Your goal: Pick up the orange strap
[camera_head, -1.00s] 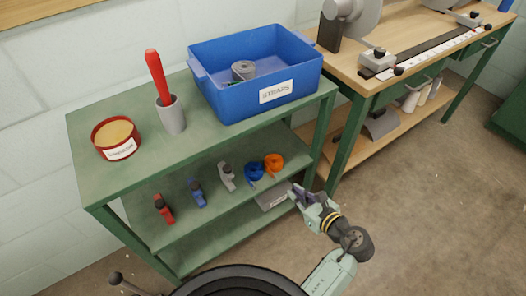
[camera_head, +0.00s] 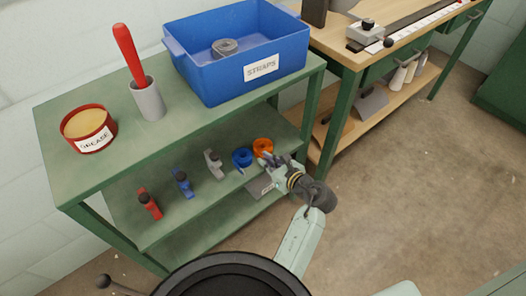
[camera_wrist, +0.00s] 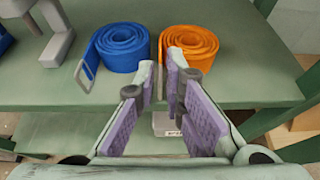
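The orange strap (camera_head: 262,146) is a rolled coil on the middle shelf of the green shelf unit, at its right end. In the wrist view the orange strap (camera_wrist: 190,44) lies just beyond my fingertips, behind the right finger. My gripper (camera_head: 267,158) is at the shelf's front edge, close to the strap. The lower front of the strap is partly hidden by the finger.
A blue strap coil (camera_wrist: 121,46) with a buckle lies directly left of the orange one. Several clamps, including a grey one (camera_head: 213,163), stand further left. The green top shelf (camera_head: 180,150) lies above, holding the blue STRAPS bin (camera_head: 220,90). A shelf post is to the right.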

